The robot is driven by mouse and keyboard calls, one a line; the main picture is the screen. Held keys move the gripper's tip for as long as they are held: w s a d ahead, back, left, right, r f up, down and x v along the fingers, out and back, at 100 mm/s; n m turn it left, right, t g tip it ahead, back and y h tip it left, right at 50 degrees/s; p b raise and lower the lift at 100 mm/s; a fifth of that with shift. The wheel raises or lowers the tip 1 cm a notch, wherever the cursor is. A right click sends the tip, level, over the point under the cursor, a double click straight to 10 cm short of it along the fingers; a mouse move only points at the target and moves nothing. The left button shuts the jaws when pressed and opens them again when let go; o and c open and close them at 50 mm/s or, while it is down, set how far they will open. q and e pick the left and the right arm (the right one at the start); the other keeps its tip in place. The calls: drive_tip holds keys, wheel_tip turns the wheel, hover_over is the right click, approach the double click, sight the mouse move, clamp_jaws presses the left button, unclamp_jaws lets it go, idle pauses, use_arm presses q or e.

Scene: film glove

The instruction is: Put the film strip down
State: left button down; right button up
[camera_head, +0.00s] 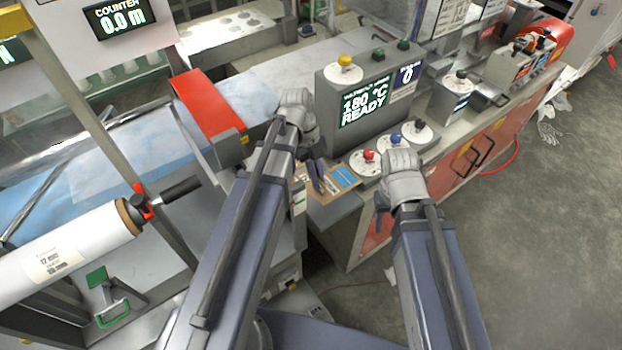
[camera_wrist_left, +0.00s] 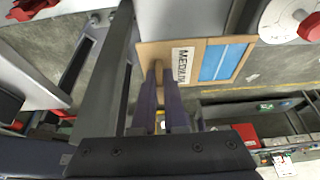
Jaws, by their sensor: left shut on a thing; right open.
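My left gripper (camera_head: 320,188) points down over a brown board (camera_head: 343,175) with blue patches at the near end of the workbench. The gripper is shut on a thin thing, taken as the film strip.
A grey control box (camera_head: 372,90) reading 180 °C READY stands behind the board. Knobs on round white plates (camera_head: 365,163) sit to its right. A red bar (camera_head: 208,103) and a large film roll (camera_head: 75,250) are at left. Open floor (camera_head: 540,240) lies at right.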

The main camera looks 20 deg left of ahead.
sight(326, 195)
use_arm(q)
drive_tip(key=shift+f+b, duration=5)
drive_tip(key=shift+f, duration=0.1)
drive_tip(key=shift+f+b, duration=0.15)
drive_tip(key=shift+b, duration=0.15)
drive_tip(key=c, duration=1)
unclamp_jaws()
drive_tip(key=shift+o, duration=0.2)
drive_tip(key=shift+r, duration=0.2)
drive_tip(key=p+v, duration=1.2)
drive_tip(key=s+d+n, duration=0.1)
drive_tip(key=d+n, duration=0.1)
drive_tip(key=n, duration=0.1)
drive_tip(key=s+d+n+y, duration=0.1)
drive_tip(key=s+d+n, duration=0.1)
drive_tip(key=n, duration=0.1)
drive_tip(key=s+d+f+n+y, duration=0.1)
drive_tip(key=d+n, duration=0.1)
drive_tip(key=n, duration=0.1)
drive_tip(key=shift+s+d+t, duration=0.3)
drive_tip(key=shift+s+d, duration=0.05)
drive_tip(key=s+d+n+t+y, duration=0.2)
drive_tip(key=s+d+n, duration=0.3)
drive_tip(key=n, duration=0.7)
drive_tip(key=shift+d+f+n+y, duration=0.2)
drive_tip(key=shift+n+y, duration=0.2)
